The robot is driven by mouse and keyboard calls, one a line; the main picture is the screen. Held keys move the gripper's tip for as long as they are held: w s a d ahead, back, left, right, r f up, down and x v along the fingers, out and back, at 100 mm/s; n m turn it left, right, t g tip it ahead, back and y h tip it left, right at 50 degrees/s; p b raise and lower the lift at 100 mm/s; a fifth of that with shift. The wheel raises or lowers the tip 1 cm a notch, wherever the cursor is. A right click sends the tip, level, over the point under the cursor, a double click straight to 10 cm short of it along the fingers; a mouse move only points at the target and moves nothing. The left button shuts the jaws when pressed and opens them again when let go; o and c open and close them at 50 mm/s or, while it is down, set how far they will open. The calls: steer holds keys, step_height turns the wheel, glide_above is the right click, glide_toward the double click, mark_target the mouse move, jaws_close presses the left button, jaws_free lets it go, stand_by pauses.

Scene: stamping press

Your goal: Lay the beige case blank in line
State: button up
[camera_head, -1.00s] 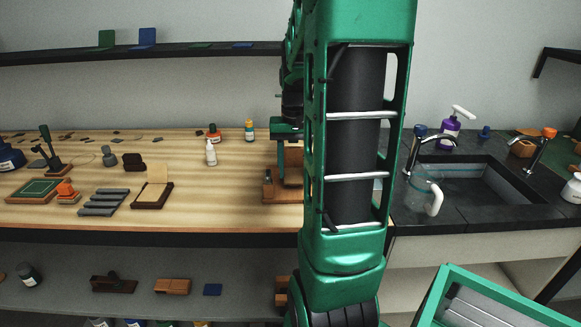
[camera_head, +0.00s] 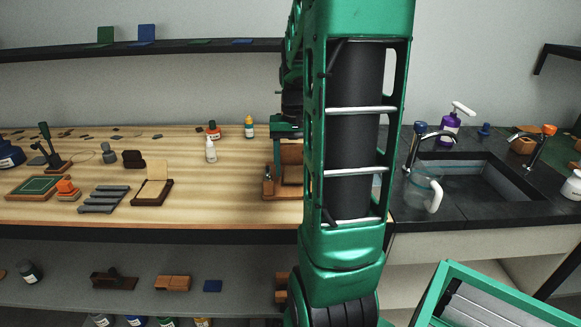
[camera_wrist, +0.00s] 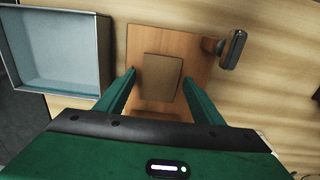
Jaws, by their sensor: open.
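My gripper is open in the wrist view (camera_wrist: 159,80), its two green fingers on either side of a flat tan-brown rectangular piece (camera_wrist: 163,77). This piece lies on a wooden board (camera_wrist: 199,52), slightly tilted in the picture; whether it is the beige case blank and whether the fingers touch it I cannot tell. A wooden fixture (camera_head: 268,187) is partly hidden behind my arm, below the green end of my arm; the fingers do not show there.
A small dark-topped handle (camera_wrist: 233,48) stands at the board's right edge. A grey-walled box (camera_wrist: 104,52) is at the left. On the bench are grey ridged strips (camera_head: 103,199), an orange-topped stamp (camera_head: 66,187) and a white bottle (camera_head: 210,150). A sink (camera_head: 480,185) is at right.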

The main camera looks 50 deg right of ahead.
steer(key=shift+r, duration=3.5)
